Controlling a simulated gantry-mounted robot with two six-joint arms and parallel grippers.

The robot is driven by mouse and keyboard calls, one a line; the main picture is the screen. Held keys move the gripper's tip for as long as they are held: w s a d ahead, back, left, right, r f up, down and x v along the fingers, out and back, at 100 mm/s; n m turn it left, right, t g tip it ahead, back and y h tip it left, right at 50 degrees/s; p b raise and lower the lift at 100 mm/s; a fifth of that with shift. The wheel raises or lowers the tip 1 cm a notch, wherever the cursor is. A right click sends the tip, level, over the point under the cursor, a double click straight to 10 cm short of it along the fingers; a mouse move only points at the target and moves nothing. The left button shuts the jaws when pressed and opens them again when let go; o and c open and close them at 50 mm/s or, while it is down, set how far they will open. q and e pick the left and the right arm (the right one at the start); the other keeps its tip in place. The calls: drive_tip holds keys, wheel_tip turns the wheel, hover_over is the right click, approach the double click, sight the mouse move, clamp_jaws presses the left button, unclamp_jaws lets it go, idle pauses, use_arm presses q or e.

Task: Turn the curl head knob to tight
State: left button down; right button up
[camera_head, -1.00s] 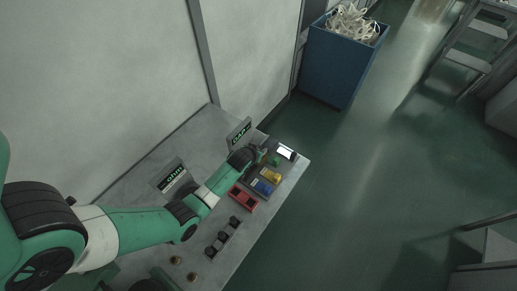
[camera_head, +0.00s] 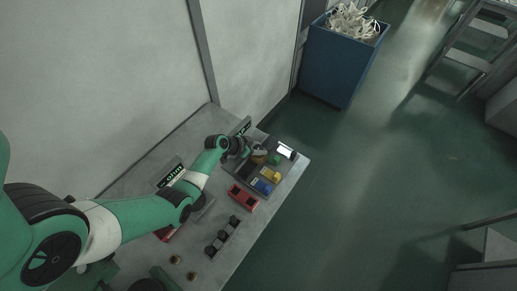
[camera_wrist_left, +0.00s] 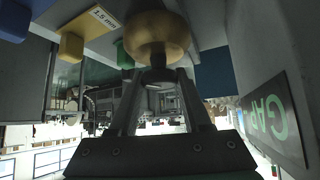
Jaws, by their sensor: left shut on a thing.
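A brass-coloured rounded knob-like piece (camera_wrist_left: 155,38) with a dark lower end shows at the top of the left wrist view. My left gripper (camera_wrist_left: 158,76) is shut on its dark end. In the head view, my left gripper (camera_head: 256,154) is at the far part of the bench, beside a tray, and its fingers are small and partly hidden. Two small brass-coloured knobs (camera_head: 184,267) stand near the bench's near end, apart from the gripper. I cannot read any curl head or tight marking. My right gripper is not in view.
A GAP sign (camera_wrist_left: 269,118) stands close to the gripper. A red box (camera_head: 243,198) and a black row of switches (camera_head: 222,237) are nearer. A blue bin (camera_head: 340,70) stands beyond.

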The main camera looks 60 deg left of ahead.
use_arm(q)
drive_tip(key=shift+m+h, duration=0.3)
drive_tip(key=shift+m, duration=0.1)
drive_tip(key=shift+c, duration=1.8)
unclamp_jaws()
drive_tip(key=p+v, duration=1.1)
drive_tip(key=p, duration=0.2)
drive_tip(key=shift+s+r, duration=0.2)
